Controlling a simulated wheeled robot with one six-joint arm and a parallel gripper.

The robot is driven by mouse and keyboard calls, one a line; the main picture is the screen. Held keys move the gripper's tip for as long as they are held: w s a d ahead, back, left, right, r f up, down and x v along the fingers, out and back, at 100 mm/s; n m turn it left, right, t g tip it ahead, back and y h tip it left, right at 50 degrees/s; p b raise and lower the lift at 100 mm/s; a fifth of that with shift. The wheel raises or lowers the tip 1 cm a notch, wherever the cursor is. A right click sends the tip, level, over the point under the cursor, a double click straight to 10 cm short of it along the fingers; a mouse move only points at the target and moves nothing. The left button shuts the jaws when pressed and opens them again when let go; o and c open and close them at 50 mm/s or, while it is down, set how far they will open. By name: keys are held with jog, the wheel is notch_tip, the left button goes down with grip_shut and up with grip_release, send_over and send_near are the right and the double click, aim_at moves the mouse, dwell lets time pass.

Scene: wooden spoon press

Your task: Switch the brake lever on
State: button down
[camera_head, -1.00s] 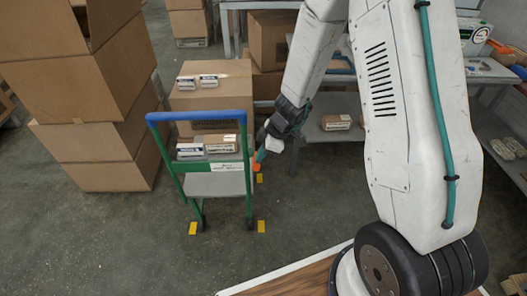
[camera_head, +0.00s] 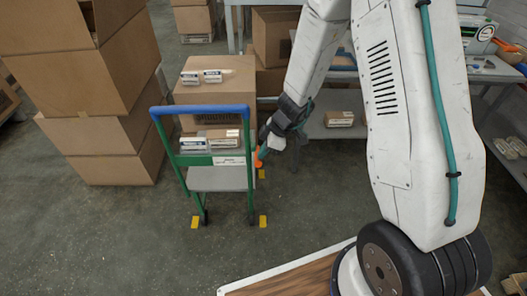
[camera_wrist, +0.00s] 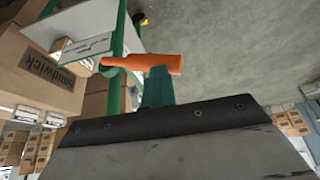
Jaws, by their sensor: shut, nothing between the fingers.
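The brake lever is an orange handle (camera_head: 258,162) low on the right side of a green-framed cart (camera_head: 184,180) with a blue push bar. In the wrist view the orange lever (camera_wrist: 140,63) lies nearly level across the picture, beside the cart's green post. My gripper (camera_head: 264,151) is at the cart's right side, right by the lever. In the wrist view its teal fingers (camera_wrist: 157,86) are shut and empty, with their tips at the lever's near side. They look close to or touching it; contact is unclear.
Cartons (camera_head: 207,139) sit on the cart. A grey table (camera_head: 335,128) is to the right. Yellow floor marks surround the cart; the floor in front is clear.

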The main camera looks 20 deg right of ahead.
jog(key=s+d+r, duration=0.1)
jog(key=s+r, duration=0.1)
jog(key=r, duration=0.3)
jog(key=s+d+r, duration=0.2)
jog(key=s+r, duration=0.1)
jog(key=r, duration=0.3)
jog(key=shift+s+d, duration=0.25)
jog(key=shift+d, duration=0.05)
